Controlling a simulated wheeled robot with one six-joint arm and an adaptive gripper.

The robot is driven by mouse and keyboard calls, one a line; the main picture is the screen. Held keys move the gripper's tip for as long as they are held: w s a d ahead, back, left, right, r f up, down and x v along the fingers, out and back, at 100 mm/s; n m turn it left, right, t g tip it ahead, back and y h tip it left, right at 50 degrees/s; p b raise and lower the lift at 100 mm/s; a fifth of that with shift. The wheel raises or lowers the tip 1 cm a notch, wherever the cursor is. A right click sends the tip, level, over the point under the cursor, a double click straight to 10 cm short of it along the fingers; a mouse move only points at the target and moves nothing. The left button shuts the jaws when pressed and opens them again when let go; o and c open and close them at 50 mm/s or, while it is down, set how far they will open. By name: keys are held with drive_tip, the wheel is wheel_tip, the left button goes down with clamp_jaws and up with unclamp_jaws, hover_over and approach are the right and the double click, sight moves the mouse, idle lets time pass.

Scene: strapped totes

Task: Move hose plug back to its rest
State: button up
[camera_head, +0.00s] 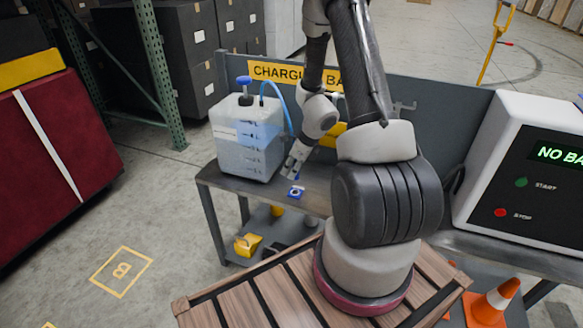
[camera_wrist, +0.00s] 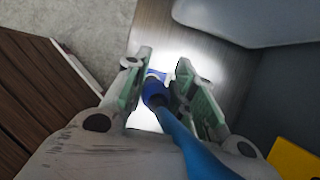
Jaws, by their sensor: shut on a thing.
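My gripper (camera_head: 292,172) points down over the bench, just above a small blue piece with a pale centre (camera_head: 296,192) on the bench top, likely the rest. In the wrist view my gripper (camera_wrist: 158,92) has its two fingers closed around the dark blue hose plug (camera_wrist: 153,90). The lighter blue hose (camera_wrist: 188,145) runs from the plug toward the lower right. A blue edge of the small piece (camera_wrist: 157,74) shows just beyond the plug. I cannot tell whether the plug touches it. In the head view the plug is mostly hidden by my fingers.
A translucent jug (camera_head: 246,150) with blue liquid stands on the bench (camera_head: 232,186), left of my gripper; the hose (camera_head: 281,97) rises from its top. A charger box (camera_head: 530,165) stands at right. A back panel (camera_head: 450,105) runs behind. An orange cone (camera_head: 492,303) is at lower right.

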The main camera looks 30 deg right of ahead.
drive_tip(key=shift+f, duration=2.8)
drive_tip(key=shift+f, duration=0.6)
drive_tip(key=o, duration=1.1)
drive_tip(key=shift+r, duration=0.1)
drive_tip(key=v, duration=1.1)
drive_tip(key=shift+s+d+r, duration=0.1)
drive_tip(key=shift+r, duration=0.3)
